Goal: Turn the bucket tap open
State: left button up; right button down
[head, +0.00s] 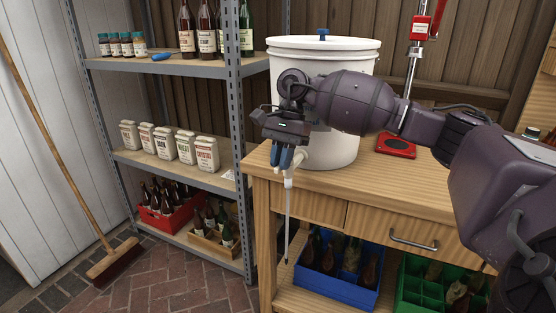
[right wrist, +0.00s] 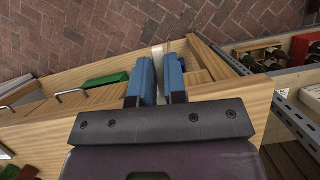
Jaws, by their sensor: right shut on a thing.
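The white lidded bucket (head: 325,62) stands on the wooden bench near its left end. Its pale tap (head: 288,178) is low on the bucket's front left side, with a thin clear tube hanging from it past the bench edge. My right gripper (head: 286,158) has its blue fingers shut on the tap, and they hide most of it. In the right wrist view the gripper (right wrist: 160,82) points down, with a narrow gap between its fingers and a pale piece (right wrist: 158,54) showing there. The tap's lever is hidden, so I cannot tell its position. My left gripper is out of view.
A metal shelf (head: 160,67) with bottles, jars and sachets stands left of the bench (head: 430,188). A blue crate (head: 335,289) and a green crate (head: 420,296) are under the bench. A red-based bottle capper (head: 396,146) stands right of the bucket. A broom (head: 60,150) leans at left.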

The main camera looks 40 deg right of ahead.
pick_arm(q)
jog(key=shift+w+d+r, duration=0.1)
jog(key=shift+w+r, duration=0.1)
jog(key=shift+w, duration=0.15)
pick_arm(e)
jog(key=c, duration=1.3)
grip_release()
jog(key=shift+o, duration=0.7)
pick_arm(q)
jog(key=p, duration=0.1)
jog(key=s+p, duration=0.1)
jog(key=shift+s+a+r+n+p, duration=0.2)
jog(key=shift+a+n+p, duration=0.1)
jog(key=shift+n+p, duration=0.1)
pick_arm(e)
notch_tip(320, 180, up, 20)
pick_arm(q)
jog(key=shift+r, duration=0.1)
